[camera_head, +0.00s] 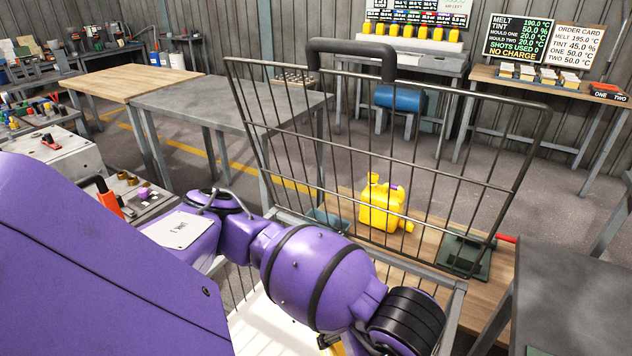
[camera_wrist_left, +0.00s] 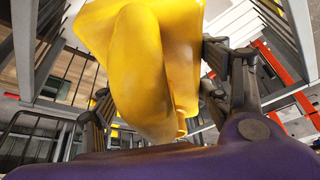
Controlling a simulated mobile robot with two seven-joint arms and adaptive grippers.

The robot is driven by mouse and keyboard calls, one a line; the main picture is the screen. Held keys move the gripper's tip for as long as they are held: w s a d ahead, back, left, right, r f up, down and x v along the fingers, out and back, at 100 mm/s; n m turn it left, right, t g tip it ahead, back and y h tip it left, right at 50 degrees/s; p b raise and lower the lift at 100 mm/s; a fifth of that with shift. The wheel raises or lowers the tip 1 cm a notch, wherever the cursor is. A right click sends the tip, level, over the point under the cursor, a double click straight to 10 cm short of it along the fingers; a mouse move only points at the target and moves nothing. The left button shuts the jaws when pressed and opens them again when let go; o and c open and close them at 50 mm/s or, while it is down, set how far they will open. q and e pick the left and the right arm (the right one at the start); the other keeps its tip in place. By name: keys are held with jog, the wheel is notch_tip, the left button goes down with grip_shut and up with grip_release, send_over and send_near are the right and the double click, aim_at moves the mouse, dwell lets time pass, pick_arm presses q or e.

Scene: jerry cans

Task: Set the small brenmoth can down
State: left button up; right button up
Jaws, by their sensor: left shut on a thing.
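My left gripper (camera_wrist_left: 162,97) is shut on a yellow can (camera_wrist_left: 135,60), with its dark fingers on either side of it in the left wrist view. The can fills the upper middle of that view; its label and underside cannot be made out. In the head view my purple left arm reaches over the wire trolley (camera_head: 283,218), and its wrist hides most of the gripper and can. Another yellow can (camera_head: 379,212) with a purple mark stands on a wooden surface beyond the trolley's wire side. My right gripper is not in view.
The trolley's tall wire side stands beyond my arm, with a pale floor (camera_head: 265,332) below. A green block-like device (camera_head: 463,253) sits on the wooden surface. A grey table (camera_head: 585,290) is at right; a bare grey-topped bench (camera_head: 200,105) is at back left.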

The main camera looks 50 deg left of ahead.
pick_arm(q)
jog(key=s+a+f+n+g+b, duration=0.3)
jog(key=s+f+n, duration=0.4)
jog(key=f, duration=0.1)
jog(key=w+a+f, duration=0.4)
jog(key=a+f, duration=0.1)
jog(key=f, duration=0.1)
jog(key=w+a+f+n+b, duration=0.1)
jog(key=w+a+f, duration=0.2)
jog(key=a+f, duration=0.3)
jog(key=shift+w+a+f, duration=0.2)
jog(key=shift+w+f, duration=0.15)
jog(key=shift+f, duration=0.45)
jog(key=o, duration=1.2)
jog(key=shift+f, duration=0.2)
jog(key=shift+c, duration=0.2)
jog(key=o, duration=0.5)
jog(key=shift+c, duration=0.2)
jog(key=shift+r, duration=0.15)
